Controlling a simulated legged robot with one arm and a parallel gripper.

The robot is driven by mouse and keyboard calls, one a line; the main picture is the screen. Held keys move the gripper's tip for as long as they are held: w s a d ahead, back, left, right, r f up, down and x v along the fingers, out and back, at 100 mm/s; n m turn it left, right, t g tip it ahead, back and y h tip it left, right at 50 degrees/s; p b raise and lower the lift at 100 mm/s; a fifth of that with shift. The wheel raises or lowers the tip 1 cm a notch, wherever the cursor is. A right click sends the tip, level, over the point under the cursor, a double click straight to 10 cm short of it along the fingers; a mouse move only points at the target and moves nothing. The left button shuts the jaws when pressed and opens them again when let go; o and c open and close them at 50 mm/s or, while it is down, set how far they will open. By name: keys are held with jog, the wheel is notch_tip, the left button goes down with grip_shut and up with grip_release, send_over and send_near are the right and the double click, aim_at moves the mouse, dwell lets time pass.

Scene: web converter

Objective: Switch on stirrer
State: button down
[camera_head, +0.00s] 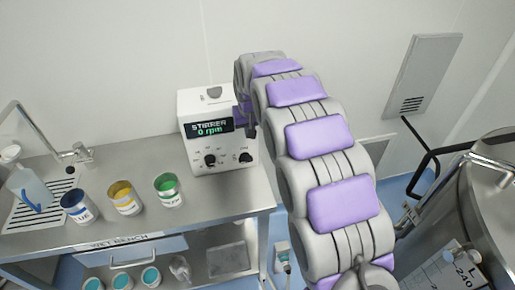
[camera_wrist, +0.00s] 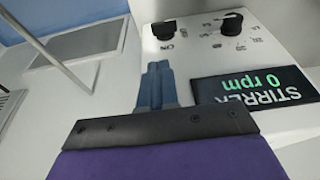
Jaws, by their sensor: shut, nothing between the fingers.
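The stirrer control box (camera_head: 190,104) is white and stands at the right end of the steel bench. Its dark display (camera_head: 209,128) reads "STIRRER 0 rpm" in head view; it appears upside down in the wrist view (camera_wrist: 253,84). Two black knobs sit on its front panel: one in the middle (camera_head: 210,160) and one at the right (camera_head: 245,157). In the wrist view, the right-hand knob (camera_wrist: 163,30) has an "ON" label near it. My gripper (camera_wrist: 157,68) is shut and empty, its blue-grey fingertips pointing towards that knob, apparently apart from it. My arm hides most of the gripper in head view.
Blue, yellow and green paint cans (camera_head: 123,198) stand on the bench (camera_head: 225,190), left of the box. A bottle (camera_head: 30,187) and tap (camera_head: 76,153) are farther left. A steel tank (camera_head: 450,225) with a bent black handle stands at the right. Floor shows between bench and tank.

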aim_at(250, 158)
jog(key=b+x, duration=0.1)
jog(key=x, duration=0.3)
jog(key=b+x, duration=0.1)
jog(key=x, duration=0.4)
jog(key=d+b+x, duration=0.1)
jog(key=x, duration=0.3)
jog(key=shift+s+d+f, duration=0.1)
jog(key=shift+s+f, duration=0.2)
jog(key=shift+f, duration=0.15)
jog(key=shift+a, duration=0.2)
jog(key=shift+d, duration=0.15)
jog(key=shift+d+y, duration=0.25)
jog(key=shift+y, duration=0.15)
jog(key=shift+w+a+y+p, duration=0.1)
jog(key=shift+a+y+p, duration=0.05)
jog(key=shift+y+p, duration=0.15)
